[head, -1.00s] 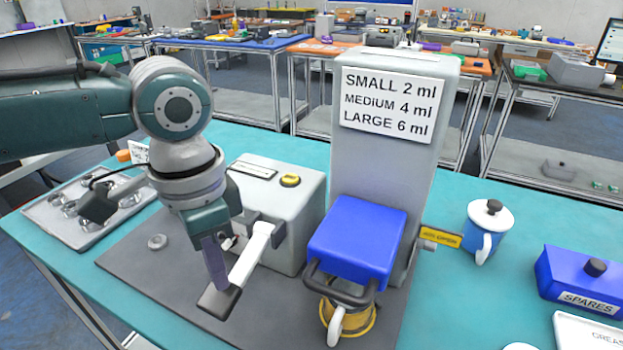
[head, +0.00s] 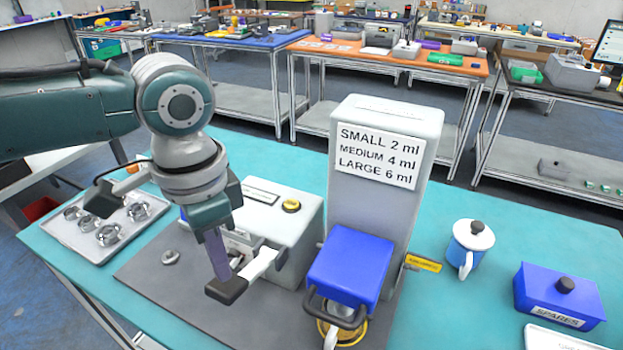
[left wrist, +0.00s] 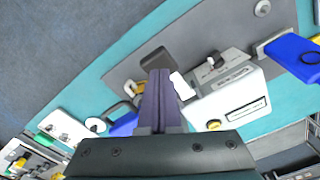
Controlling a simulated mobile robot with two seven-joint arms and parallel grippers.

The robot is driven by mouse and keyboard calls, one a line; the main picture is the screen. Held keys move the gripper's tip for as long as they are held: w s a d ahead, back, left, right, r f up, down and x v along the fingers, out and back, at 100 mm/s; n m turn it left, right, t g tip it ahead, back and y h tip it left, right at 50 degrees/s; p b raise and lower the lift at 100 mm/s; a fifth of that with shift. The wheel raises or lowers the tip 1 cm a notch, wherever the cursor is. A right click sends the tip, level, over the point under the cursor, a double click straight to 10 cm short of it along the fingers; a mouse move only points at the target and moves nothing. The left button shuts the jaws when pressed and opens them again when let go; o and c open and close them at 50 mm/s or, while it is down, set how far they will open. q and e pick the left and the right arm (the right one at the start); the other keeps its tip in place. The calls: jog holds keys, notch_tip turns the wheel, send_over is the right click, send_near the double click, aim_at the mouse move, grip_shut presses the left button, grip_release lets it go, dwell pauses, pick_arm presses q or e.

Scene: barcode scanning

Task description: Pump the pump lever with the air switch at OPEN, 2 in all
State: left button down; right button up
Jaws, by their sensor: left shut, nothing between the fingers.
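The pump lever (head: 260,265) is white with a black grip (head: 228,290) and slopes down to the lower left from the front of a light grey box (head: 288,238). My left gripper (head: 221,275) is shut and empty; its purple fingertips are at the black grip, seemingly touching it. In the left wrist view, the shut fingers (left wrist: 159,72) point at the black grip (left wrist: 157,59). My right gripper is not in view.
A grey tower (head: 385,135) with a size label and a blue block (head: 352,262) stand right of the box. A blue mug (head: 470,247) and a SPARES box (head: 558,295) are farther right. A tray of metal rings (head: 105,225) lies left.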

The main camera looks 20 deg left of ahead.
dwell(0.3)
pick_arm(q)
jog(key=shift+f+b, duration=2.85)
jog(key=shift+f, duration=1.1)
jog(key=shift+r, duration=0.1)
notch_tip(320, 180, up, 8)
jog(key=p, duration=0.8)
jog(key=shift+f, duration=0.2)
jog(key=shift+p, duration=0.3)
notch_tip(320, 180, up, 4)
jog(key=p, duration=0.4)
jog(key=shift+r+p, duration=0.15)
jog(key=shift+p, duration=0.2)
